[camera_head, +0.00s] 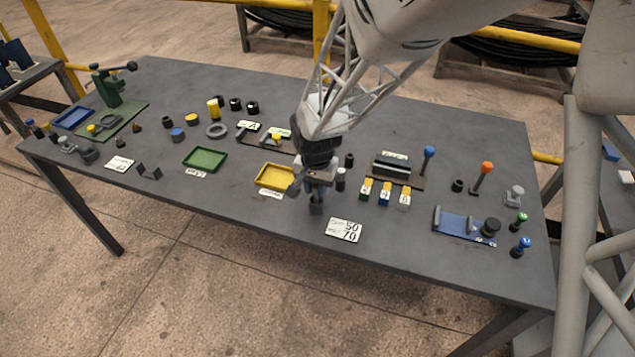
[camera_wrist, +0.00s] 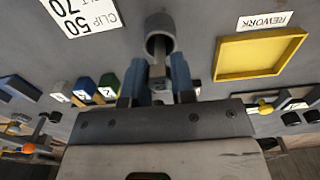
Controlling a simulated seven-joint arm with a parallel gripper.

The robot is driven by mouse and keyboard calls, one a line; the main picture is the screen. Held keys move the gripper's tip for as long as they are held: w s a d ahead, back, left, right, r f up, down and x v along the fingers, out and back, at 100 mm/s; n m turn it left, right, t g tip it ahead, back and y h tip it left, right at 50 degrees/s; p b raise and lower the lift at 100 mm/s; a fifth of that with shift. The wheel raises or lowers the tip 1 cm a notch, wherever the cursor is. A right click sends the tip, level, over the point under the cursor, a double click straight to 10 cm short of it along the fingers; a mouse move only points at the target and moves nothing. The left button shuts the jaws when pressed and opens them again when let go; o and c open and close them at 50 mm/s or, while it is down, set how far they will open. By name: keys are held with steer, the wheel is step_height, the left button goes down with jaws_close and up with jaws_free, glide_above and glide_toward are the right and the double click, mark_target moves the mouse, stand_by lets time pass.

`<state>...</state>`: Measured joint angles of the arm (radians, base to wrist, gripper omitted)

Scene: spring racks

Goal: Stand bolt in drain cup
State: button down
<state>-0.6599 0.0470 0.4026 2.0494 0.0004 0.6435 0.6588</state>
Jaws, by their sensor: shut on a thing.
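My gripper (camera_head: 317,190) is low over the front middle of the table, pointing down. In the wrist view its two blue fingers (camera_wrist: 156,72) are shut on a narrow grey bolt (camera_wrist: 158,71), seen only in part between them. A round, hollow dark grey cup (camera_wrist: 161,24), which looks like the drain cup, lies just past the fingertips, in line with the bolt. In the head view a small dark shape (camera_head: 316,208) shows right under the fingers. I cannot tell whether the bolt's end is inside the cup or above it.
A yellow tray (camera_wrist: 222,68) marked REWORK is beside my gripper. A white card (camera_head: 344,230) reading 50 and 70 lies in front. Small colour-topped blocks (camera_head: 384,194) and a dark rack (camera_head: 398,170) stand to the right. A green tray (camera_head: 204,158) is further left. The front edge is close.

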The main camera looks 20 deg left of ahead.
steer(key=shift+f, duration=0.55)
stand_by(0.8)
steer(key=c, duration=0.9)
jaws_free()
steer(key=shift+r, duration=3.9)
